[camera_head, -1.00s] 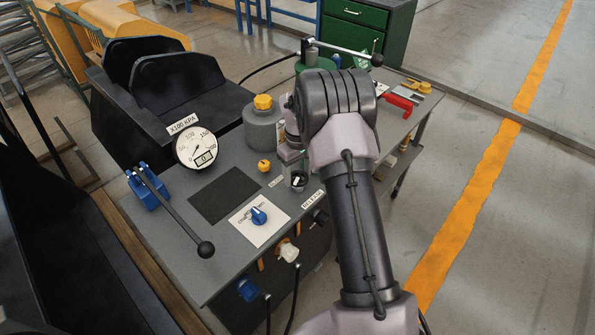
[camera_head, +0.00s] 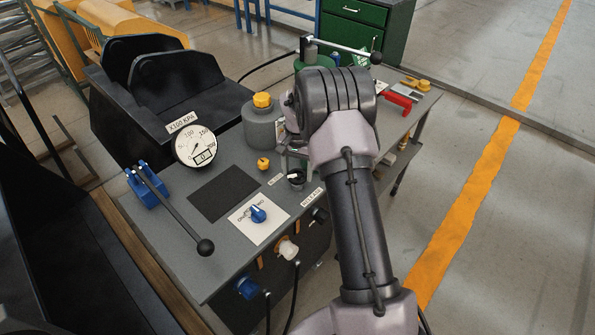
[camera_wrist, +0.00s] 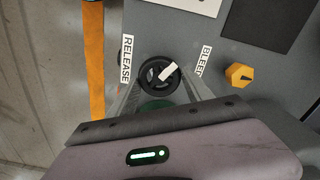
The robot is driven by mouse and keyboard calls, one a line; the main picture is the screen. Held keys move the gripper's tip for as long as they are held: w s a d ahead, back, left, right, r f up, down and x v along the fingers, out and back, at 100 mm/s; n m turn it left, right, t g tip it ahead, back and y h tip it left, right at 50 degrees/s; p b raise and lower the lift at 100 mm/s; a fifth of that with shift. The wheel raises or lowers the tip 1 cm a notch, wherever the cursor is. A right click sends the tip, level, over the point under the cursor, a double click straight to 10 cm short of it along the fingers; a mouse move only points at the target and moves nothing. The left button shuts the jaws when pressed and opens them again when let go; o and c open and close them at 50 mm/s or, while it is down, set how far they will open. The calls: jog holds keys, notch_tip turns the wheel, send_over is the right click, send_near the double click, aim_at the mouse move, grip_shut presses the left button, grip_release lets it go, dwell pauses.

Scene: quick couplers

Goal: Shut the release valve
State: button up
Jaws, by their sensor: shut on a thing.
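The release valve is a black round handwheel (camera_wrist: 150,86) with a white pointer bar, beside a RELEASE label (camera_wrist: 126,60) and a BLEED label. In the head view the wheel (camera_head: 297,184) stands near the front edge of the grey bench top, partly hidden by my wrist. My gripper (camera_wrist: 160,82) is over the wheel with one finger on each side, shut on its rim. In the wrist view the white bar slants up to the right. A dial gauge (camera_head: 195,145) has its needle visible, but I cannot read it exactly.
A yellow knob (camera_head: 263,163), a blue selector knob (camera_head: 258,214) and a grey bottle with a yellow cap (camera_head: 263,120) are near. A long black lever (camera_head: 178,215) stands at the left. A red tool (camera_head: 398,101) lies at the back right.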

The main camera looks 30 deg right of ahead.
aim_at(298, 174)
jog(key=m+b, duration=0.1)
jog(key=m, duration=0.4)
jog(key=shift+s+f, duration=0.1)
jog(key=m+b, duration=0.1)
jog(key=m, duration=0.5)
jog(key=shift+m, duration=0.4)
jog(key=o, duration=1.4)
jog(key=shift+r, duration=0.2)
notch_tip(298, 174, up, 17)
jog(key=p, duration=0.6)
jog(key=shift+r, duration=0.1)
